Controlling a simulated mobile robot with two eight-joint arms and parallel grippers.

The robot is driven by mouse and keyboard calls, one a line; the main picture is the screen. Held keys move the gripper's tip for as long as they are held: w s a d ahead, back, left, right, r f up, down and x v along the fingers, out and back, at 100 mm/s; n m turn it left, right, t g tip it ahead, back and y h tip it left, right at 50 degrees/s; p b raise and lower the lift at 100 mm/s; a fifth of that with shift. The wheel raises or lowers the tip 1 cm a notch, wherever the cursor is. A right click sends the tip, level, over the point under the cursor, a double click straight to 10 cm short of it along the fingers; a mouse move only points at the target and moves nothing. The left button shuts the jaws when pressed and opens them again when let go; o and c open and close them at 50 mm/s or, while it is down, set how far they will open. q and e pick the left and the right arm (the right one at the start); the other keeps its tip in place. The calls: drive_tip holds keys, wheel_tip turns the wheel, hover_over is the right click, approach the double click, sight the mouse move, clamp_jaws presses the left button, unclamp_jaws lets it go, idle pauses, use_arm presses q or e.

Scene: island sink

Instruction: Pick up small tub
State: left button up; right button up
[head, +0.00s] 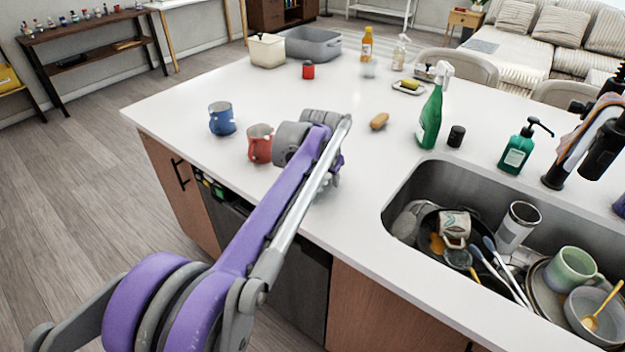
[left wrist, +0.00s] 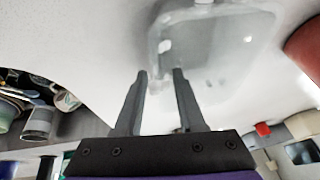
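A clear, see-through tub (left wrist: 222,55) lies on the white counter just beyond my fingertips in the left wrist view. Its walls are hard to make out against the counter. My left gripper (left wrist: 160,74) is open, with a gap between its two dark fingers. The right finger overlaps the tub's near edge in the picture; I cannot tell whether they touch. In the head view my purple left arm and wrist hide most of this spot, and the fingers are not clear there. My right gripper is not in view.
The sink (head: 460,172), full of dishes, is to the right. A green spray bottle (head: 431,117) stands behind it. The counter's middle is mostly clear.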

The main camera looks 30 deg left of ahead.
use_arm(q)
clamp_jaws()
idle(1.3)
